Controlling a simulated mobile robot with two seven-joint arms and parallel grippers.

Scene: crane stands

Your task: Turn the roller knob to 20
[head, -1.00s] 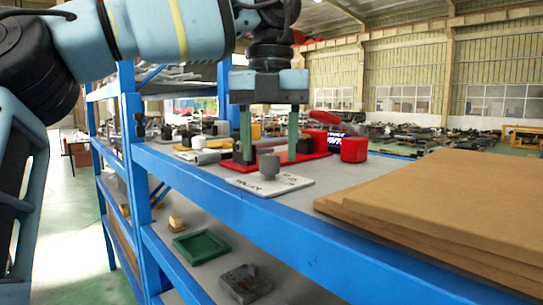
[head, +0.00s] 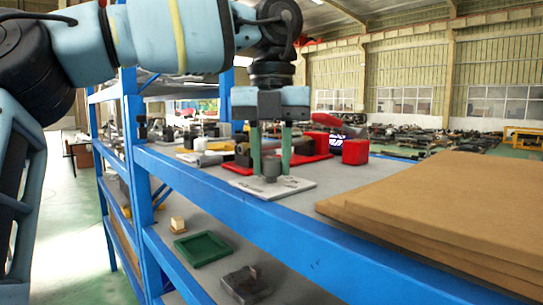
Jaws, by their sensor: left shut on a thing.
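The roller knob (head: 271,170) is a small grey cylinder standing on a flat white plate (head: 292,186) with dark lettering. The plate lies on the top shelf near its blue front edge. My left gripper (head: 271,172) points straight down over the plate. Its two green fingers are closed in on either side of the knob and hold it. The lettering is too small to read for a setting. My right gripper is not in view.
A red tray (head: 318,161) and a red block (head: 355,152) sit behind the plate. Stacked brown boards (head: 440,205) cover the shelf to the right. A green tray (head: 203,247) and a dark block (head: 246,284) lie on the shelf below.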

